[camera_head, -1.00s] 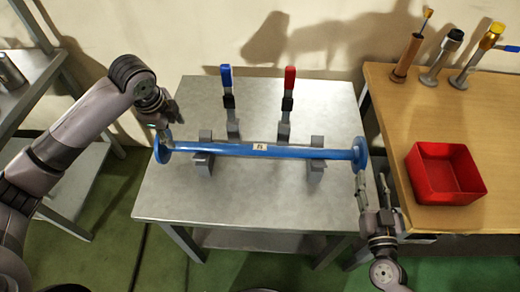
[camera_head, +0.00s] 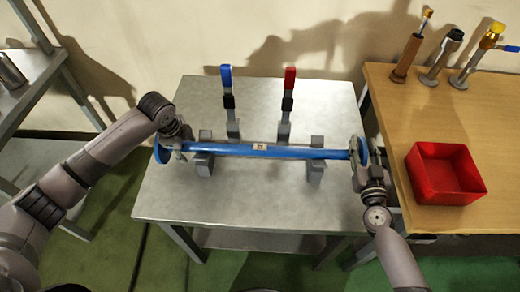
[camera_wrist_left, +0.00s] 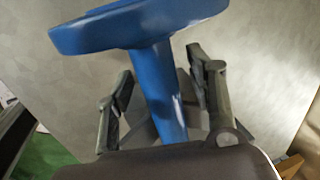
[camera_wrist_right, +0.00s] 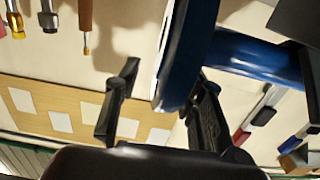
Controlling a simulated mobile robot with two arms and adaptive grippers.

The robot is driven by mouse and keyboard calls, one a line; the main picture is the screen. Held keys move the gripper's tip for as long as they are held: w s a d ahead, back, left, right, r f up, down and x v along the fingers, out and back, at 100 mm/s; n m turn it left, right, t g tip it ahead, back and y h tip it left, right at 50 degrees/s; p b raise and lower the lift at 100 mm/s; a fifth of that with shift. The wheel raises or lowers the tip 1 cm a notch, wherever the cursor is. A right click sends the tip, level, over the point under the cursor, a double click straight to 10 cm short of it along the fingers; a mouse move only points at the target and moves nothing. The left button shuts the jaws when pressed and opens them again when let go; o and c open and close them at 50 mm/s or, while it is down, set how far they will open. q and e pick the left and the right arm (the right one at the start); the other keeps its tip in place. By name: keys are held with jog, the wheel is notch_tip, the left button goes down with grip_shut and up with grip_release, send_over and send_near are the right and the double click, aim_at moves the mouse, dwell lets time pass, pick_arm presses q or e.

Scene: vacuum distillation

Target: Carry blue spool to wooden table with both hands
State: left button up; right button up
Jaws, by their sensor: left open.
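The blue spool (camera_head: 300,153), a long pipe with a round flange at each end, lies level across grey supports (camera_head: 314,172) on the metal table (camera_head: 255,205). My left gripper (camera_head: 176,148) is at its left end. In the left wrist view its open fingers (camera_wrist_left: 160,85) stand either side of the blue pipe, just inside the flange. My right gripper (camera_head: 358,160) is at the right flange (camera_wrist_right: 183,55). In the right wrist view its fingers (camera_wrist_right: 160,95) are apart with the flange edge between them, and a gap shows at the left finger.
The wooden table (camera_head: 415,125) stands to the right, with a red bin (camera_head: 445,173) and several tools along its back. A blue-handled clamp (camera_head: 228,100) and a red-handled clamp (camera_head: 288,100) stand upright behind the spool. A metal shelf (camera_head: 30,80) is at the left.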

pick_arm(q)
jog(key=shift+c, duration=0.2)
pick_arm(e)
jog(key=shift+c, duration=0.2)
pick_arm(q)
jog(key=c, duration=0.8)
pick_arm(e)
jog(key=c, duration=0.8)
pick_arm(q)
grip_shut()
pick_arm(e)
grip_shut()
pick_arm(q)
jog(key=shift+w+r, duration=0.15)
jog(key=shift+r, duration=0.1)
pick_arm(e)
jog(key=shift+r, duration=0.3)
